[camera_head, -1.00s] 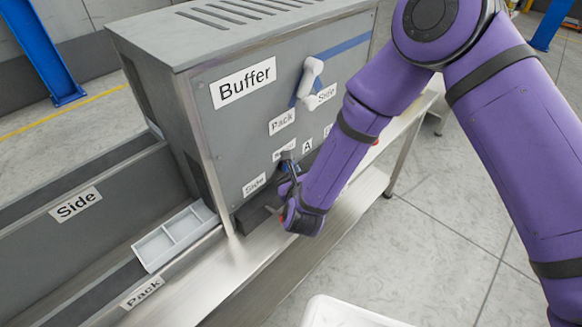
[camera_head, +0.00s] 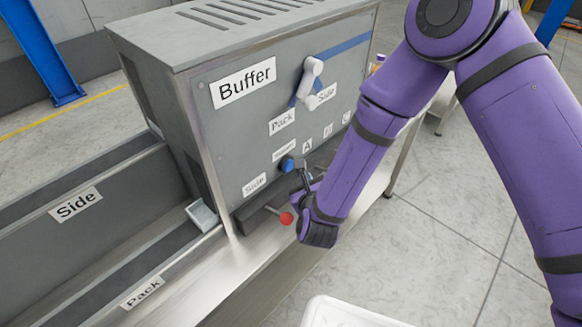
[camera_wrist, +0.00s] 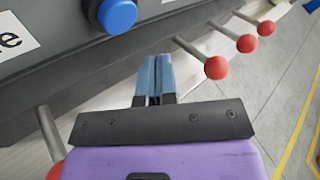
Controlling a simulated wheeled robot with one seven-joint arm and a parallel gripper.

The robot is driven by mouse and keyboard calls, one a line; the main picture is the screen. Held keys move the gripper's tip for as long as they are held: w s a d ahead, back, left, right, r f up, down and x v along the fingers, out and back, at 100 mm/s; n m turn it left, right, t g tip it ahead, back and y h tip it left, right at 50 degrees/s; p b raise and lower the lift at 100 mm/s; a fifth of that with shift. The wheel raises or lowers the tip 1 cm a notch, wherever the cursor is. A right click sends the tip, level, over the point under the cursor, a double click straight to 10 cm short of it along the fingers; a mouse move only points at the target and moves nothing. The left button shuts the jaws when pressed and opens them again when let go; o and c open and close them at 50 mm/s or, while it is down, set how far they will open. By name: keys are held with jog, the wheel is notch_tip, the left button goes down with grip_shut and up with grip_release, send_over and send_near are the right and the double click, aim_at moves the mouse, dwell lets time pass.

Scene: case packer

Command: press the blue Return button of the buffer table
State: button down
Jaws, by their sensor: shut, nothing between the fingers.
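The blue Return button (camera_head: 287,164) sits on the front panel of the grey buffer table (camera_head: 300,120), under a small white label too small to read for certain. In the wrist view the blue button (camera_wrist: 117,14) is at the top, up and left of my fingertips. My gripper (camera_head: 303,172) is just right of the button in the head view and apart from it. In the wrist view my gripper (camera_wrist: 157,62) has its two blue-grey fingers together and empty.
Red-knobbed levers stick out below the panel, one (camera_head: 286,218) near my wrist and others (camera_wrist: 216,68) right of my fingers. A white switch handle (camera_head: 311,78) is higher up. A white tray (camera_head: 202,215) is mostly inside the machine's left side. A white container (camera_head: 345,312) is in front.

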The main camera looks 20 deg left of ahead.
jog(key=d, duration=0.1)
jog(key=s+d, duration=0.1)
jog(key=d, duration=0.1)
jog(key=shift+s+d, duration=0.25)
jog(key=shift+w, duration=0.1)
dwell(0.3)
